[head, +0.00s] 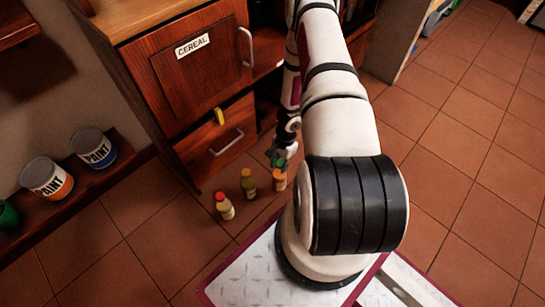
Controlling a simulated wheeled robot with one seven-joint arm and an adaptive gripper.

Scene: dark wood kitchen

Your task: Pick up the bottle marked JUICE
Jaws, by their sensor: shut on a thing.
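My gripper (281,161) points down at the right end of a group of three small bottles by the cabinet. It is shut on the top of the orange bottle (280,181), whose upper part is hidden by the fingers. A pale yellow bottle (226,210) with a red cap stands further left and nearer. The bottle labels are too small to read, so I cannot tell which is marked JUICE. I cannot tell whether the orange bottle touches the floor.
A wooden cabinet (190,75) with a CEREAL door stands behind, its drawer (222,148) below with a yellow object (219,116) at its top edge. Two PAINT cans (93,148) (47,178) and a green container (8,215) sit on a left shelf.

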